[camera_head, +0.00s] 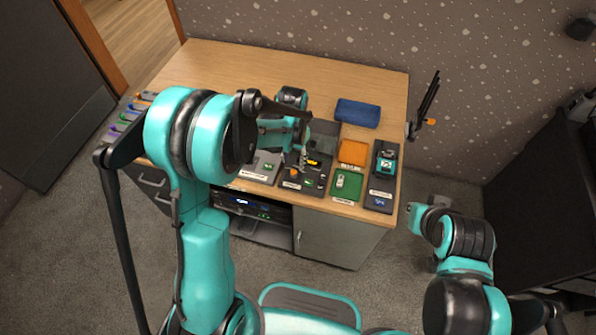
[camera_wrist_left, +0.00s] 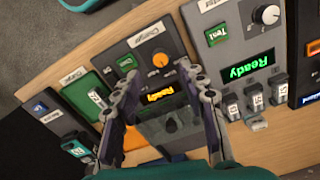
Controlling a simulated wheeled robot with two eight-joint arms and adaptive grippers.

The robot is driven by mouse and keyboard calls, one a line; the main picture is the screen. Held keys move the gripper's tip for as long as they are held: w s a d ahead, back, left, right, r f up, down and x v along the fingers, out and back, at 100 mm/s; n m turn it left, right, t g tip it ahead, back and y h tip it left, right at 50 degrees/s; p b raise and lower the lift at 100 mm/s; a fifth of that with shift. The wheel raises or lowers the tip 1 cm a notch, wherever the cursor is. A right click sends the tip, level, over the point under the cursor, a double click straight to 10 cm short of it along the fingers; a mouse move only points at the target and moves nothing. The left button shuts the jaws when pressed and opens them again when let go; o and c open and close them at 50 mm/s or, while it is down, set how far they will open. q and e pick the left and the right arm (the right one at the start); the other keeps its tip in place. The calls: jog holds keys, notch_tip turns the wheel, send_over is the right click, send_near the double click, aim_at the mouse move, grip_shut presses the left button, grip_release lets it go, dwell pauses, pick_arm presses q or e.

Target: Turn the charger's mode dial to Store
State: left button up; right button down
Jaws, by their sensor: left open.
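The charger (camera_wrist_left: 138,48) is a dark box with a "Charger" label, a round orange mode dial (camera_wrist_left: 160,60), a green button and an amber display reading "Ready" (camera_wrist_left: 160,97). It also shows on the desk in the head view (camera_head: 289,184). The dial's markings are too small to read, so I cannot tell its setting. My left gripper (camera_wrist_left: 157,72) is open and empty, its two fingers on either side of the charger's display, pointing toward the dial. I cannot tell if they touch the charger. My right arm (camera_head: 466,237) is off the desk at the right; its fingers are not clear.
A grey unit with a green "Ready" display (camera_wrist_left: 247,67) and a row of battery-like blocks stands right of the charger in the wrist view. A green tray (camera_head: 346,185), an orange tray (camera_head: 353,152) and a blue case (camera_head: 357,113) lie nearby. The desk's back left is clear.

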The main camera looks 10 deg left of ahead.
aim_at(294, 172)
pick_arm(q)
notch_tip(294, 172, down, 6)
jog(key=shift+f+b, duration=0.15)
jog(key=shift+b, duration=0.85)
grip_shut()
